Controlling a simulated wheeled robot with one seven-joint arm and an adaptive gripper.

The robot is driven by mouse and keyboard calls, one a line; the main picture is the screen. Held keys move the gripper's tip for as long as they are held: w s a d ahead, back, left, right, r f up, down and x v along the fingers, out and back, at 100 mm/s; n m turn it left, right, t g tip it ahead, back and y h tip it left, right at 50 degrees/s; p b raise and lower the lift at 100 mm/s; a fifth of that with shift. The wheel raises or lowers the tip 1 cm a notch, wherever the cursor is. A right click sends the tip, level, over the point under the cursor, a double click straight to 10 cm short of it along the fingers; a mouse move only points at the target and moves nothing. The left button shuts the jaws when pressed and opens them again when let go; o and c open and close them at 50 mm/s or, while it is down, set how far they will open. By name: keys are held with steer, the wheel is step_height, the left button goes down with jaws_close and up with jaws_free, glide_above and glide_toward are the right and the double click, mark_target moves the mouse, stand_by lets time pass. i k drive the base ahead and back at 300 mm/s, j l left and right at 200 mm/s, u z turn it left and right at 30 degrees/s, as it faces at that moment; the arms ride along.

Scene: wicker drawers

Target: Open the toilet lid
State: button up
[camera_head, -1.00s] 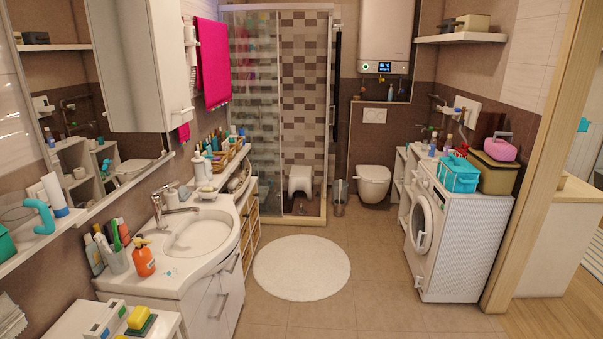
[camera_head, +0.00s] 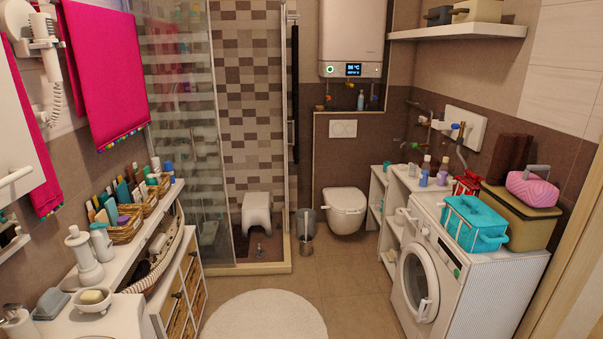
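The white wall-hung toilet (camera_head: 345,207) is at the back of the room, below a white flush plate (camera_head: 343,129). Its lid (camera_head: 345,198) looks closed. The toilet stands some way ahead of me, across the floor, between the shower and the white shelves. My gripper is not in view.
A round white rug (camera_head: 264,318) lies on the floor ahead. A washing machine (camera_head: 440,270) and shelves (camera_head: 389,245) line the right. A wicker-drawer cabinet (camera_head: 190,280) lines the left. A small bin (camera_head: 306,240) stands left of the toilet. The middle tiles are clear.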

mark_target(348, 200)
steer(key=i, duration=2.5)
steer(key=i+j+z, duration=0.1)
steer(key=i, duration=1.15)
steer(key=i+j, duration=0.1)
steer(key=i, duration=1.15)
